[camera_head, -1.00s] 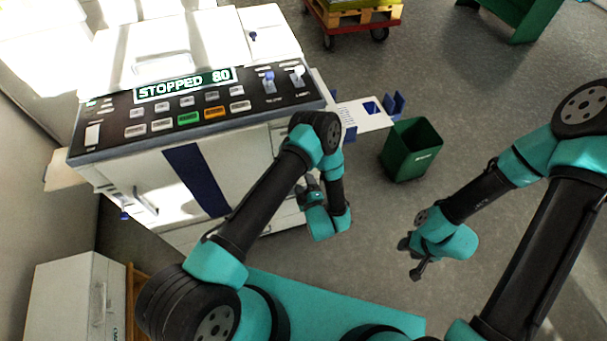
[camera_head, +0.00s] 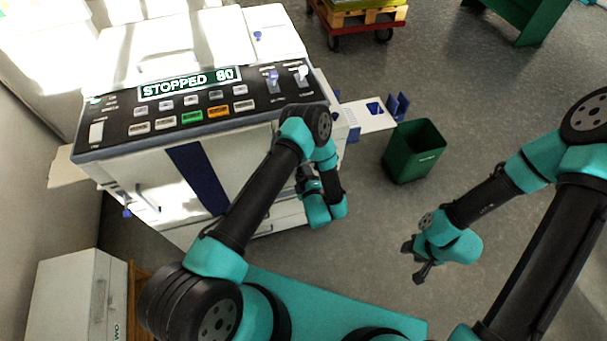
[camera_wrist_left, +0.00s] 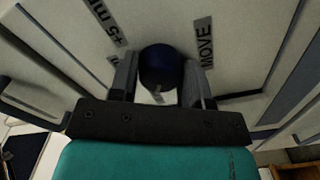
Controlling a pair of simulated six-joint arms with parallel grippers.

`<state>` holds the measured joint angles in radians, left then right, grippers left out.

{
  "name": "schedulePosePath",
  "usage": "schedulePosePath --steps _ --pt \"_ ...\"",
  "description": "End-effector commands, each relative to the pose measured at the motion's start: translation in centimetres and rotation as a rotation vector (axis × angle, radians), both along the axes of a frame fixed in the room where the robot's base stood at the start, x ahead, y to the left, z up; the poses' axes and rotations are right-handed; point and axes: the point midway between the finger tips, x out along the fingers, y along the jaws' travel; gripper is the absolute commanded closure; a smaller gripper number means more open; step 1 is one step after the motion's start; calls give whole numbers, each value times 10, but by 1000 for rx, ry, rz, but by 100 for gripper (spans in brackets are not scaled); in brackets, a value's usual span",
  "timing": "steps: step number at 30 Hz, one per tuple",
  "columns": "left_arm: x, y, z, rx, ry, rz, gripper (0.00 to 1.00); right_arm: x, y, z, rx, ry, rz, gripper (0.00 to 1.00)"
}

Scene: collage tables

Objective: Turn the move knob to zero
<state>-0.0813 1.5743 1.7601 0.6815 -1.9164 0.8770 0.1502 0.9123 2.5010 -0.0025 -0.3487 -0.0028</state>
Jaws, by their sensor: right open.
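The dark blue move knob (camera_wrist_left: 160,67) shows in the left wrist view, beside a label reading MOVE (camera_wrist_left: 203,45) and near a tilted mm scale label (camera_wrist_left: 105,25). My left gripper (camera_wrist_left: 160,78) has one finger on each side of the knob, close to its edges. I cannot tell whether the fingers press on it. In the head view the left gripper (camera_head: 306,180) is at the front right of the white machine (camera_head: 145,185), and the knob is hidden there. My right gripper (camera_head: 415,262) is open and empty, over the floor to the right.
The machine's dark control panel (camera_head: 165,145) has a display (camera_head: 188,84) that appears to read STOPPED 80. A green bin (camera_head: 414,152) stands right of the machine, near its side tray (camera_head: 368,114). A red cart (camera_head: 360,25) is behind. Grey floor is open around the right gripper.

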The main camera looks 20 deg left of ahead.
Motion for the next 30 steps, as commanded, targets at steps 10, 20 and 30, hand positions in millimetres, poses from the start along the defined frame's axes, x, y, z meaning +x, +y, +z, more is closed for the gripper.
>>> schedulePosePath --steps 10,20,30 --pt "0 0 0 2 1 0 80 0 0 0 0 0 0 57" --pt "0 0 0 60 41 0 80 0 0 0 0 0 0 57" --pt "0 0 0 251 170 -1 80 0 0 0 0 0 0 57"
